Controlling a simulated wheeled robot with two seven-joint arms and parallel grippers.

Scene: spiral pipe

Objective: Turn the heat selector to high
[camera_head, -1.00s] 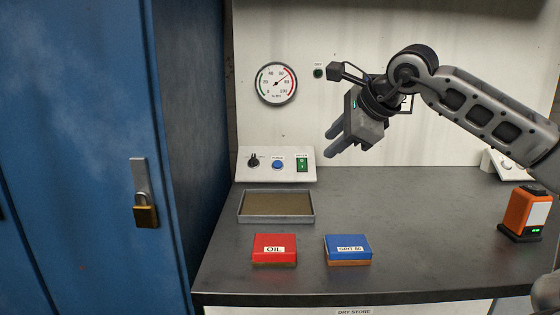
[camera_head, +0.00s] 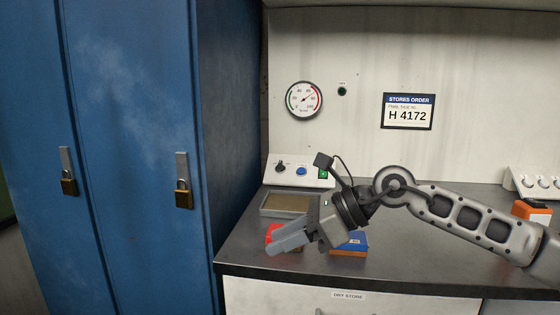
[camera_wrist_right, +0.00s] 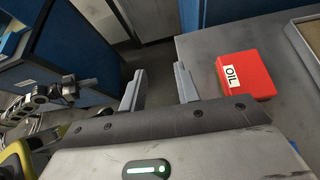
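A small sloped control panel (camera_head: 318,178) stands at the back left of the bench. It carries a black rotary knob (camera_head: 280,167), a blue button (camera_head: 301,171) and a green switch (camera_head: 323,173), partly covered by my right wrist. A second white panel with knobs (camera_head: 530,182) is at the right edge. Labels are too small to read, so I cannot tell which knob is the heat selector. My right gripper (camera_head: 280,242) is over the front of the bench, fingers apart and empty in the right wrist view (camera_wrist_right: 158,85). An arm end (camera_wrist_right: 72,88), likely my left, shows there too small to judge.
A red OIL box (camera_wrist_right: 246,76), a blue box (camera_head: 352,243) and a shallow tray (camera_head: 263,209) lie near my right gripper. A round gauge (camera_head: 304,99) and a STORES ORDER sign (camera_head: 408,111) hang on the wall. Blue lockers (camera_head: 130,120) flank the left. An orange device (camera_head: 533,210) sits at right.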

